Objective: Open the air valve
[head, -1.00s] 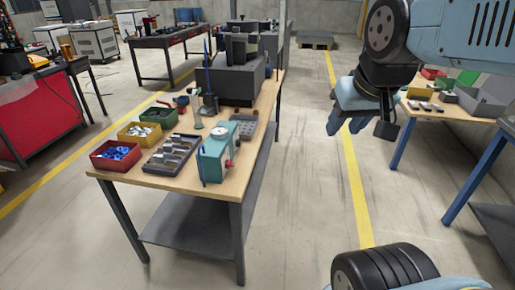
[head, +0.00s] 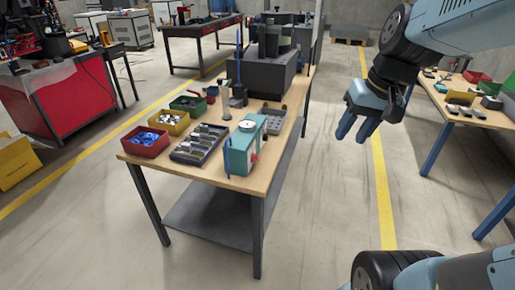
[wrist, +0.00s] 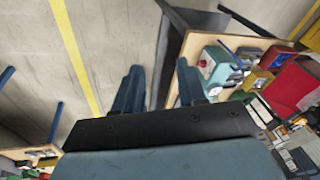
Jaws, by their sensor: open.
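My gripper (head: 357,128) hangs in the air right of the workbench, open and empty, its two blue fingers apart and pointing down. In the wrist view its fingers (wrist: 158,88) reach toward the bench edge. A teal box (head: 243,148) with a white dial on top stands at the bench's near right edge. A red knob (head: 254,157) shows on its right side. A small red part (head: 211,99) lies farther back on the bench, partly hidden. I cannot tell which red part is the air valve. My gripper touches none of these.
The wooden workbench (head: 190,174) carries a red bin (head: 146,146), a yellow bin (head: 173,127), a green bin (head: 190,111), a dark parts tray (head: 196,157) and a grey block machine (head: 259,78). Another bench (head: 462,122) stands at right. Floor between the benches is clear.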

